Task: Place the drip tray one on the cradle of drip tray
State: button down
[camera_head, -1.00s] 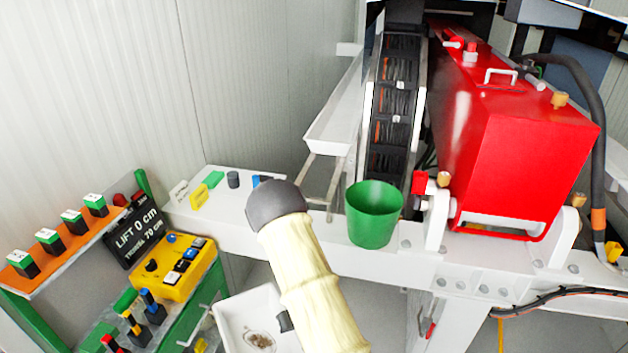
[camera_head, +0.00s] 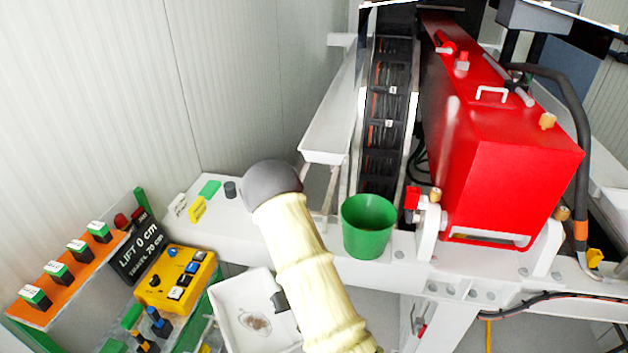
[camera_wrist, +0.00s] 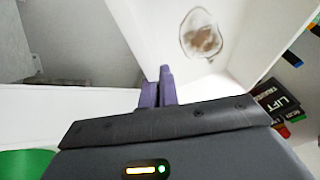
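A white drip tray (camera_head: 232,297) with a brown stain on its floor hangs at the lower middle of the head view, in front of the white bench frame. It also shows in the wrist view (camera_wrist: 160,25). My gripper (camera_wrist: 158,86) has its purple fingers close together on the tray's near wall. In the head view my arm hides most of the gripper. A second long white tray (camera_head: 330,120) lies beside the black belt unit. Pale rails (camera_head: 331,185) stick out below its near end. I cannot tell which part is the cradle.
A green bucket (camera_head: 368,228) stands on the frame beam right of my arm. A red pump housing (camera_head: 500,150) is behind it. A yellow control box (camera_head: 176,280) and a lift sign (camera_head: 140,248) are at left. Small blocks lie on the white ledge (camera_head: 240,222).

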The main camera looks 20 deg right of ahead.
jog(key=shift+d+r+p, duration=0.25)
jog(key=shift+r+p, duration=0.25)
jog(key=shift+p, duration=0.1)
jog(key=shift+d+r+p, duration=0.2)
jog(key=shift+r+p, duration=0.3)
jog(key=shift+p, duration=0.05)
jog(key=shift+r, duration=0.1)
